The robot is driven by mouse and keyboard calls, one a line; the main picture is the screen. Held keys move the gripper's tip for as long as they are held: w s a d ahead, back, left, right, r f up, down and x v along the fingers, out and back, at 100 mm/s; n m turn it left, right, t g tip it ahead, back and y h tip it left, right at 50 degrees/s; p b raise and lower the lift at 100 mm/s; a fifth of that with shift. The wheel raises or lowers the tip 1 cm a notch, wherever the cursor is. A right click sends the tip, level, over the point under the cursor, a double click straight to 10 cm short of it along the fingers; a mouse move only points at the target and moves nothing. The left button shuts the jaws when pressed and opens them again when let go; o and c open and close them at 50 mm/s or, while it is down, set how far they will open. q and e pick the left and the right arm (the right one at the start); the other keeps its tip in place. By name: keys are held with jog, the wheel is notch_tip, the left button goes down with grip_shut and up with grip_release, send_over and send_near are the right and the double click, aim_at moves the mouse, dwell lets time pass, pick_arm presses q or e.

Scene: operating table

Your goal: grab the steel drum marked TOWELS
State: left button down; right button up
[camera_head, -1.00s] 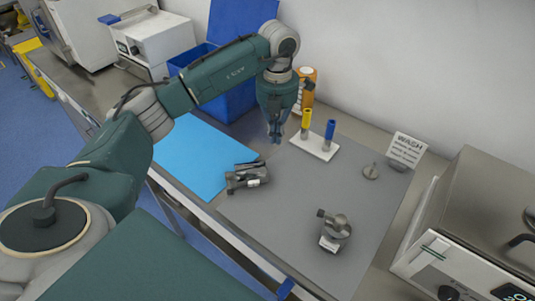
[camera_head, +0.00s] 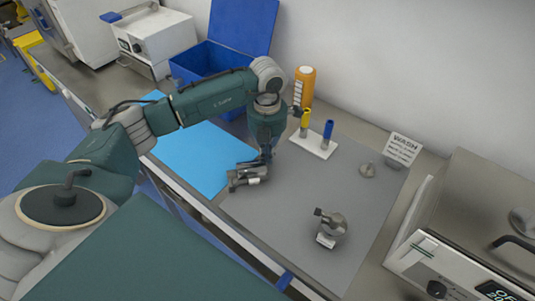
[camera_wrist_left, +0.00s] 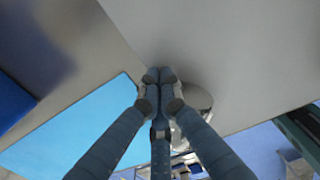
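A steel drum (camera_head: 335,226) with a side knob and a small white label stands on the grey mat in the head view; its label is too small to read. A second metal item (camera_head: 240,178), also with a pale label, lies by the blue sheet's edge. I cannot tell which is marked TOWELS. My left gripper (camera_head: 263,158) is just above and beside the second item; contact is unclear. In the wrist view its fingers (camera_wrist_left: 160,76) come together at the tips with nothing seen between them. A round metal surface (camera_wrist_left: 199,98) shows partly behind them. My right gripper is not in view.
A blue bin (camera_head: 203,60) is behind my arm. A steel device (camera_head: 470,220) stands at right.

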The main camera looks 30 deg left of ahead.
aim_at(252, 172)
pick_arm(q)
jog(key=s, duration=0.4)
jog(key=s+b, duration=0.1)
jog(key=s, duration=0.3)
jog(key=s+a, duration=0.1)
jog(key=s, duration=0.3)
jog(key=shift+b, duration=0.4)
jog(key=shift+w, duration=0.15)
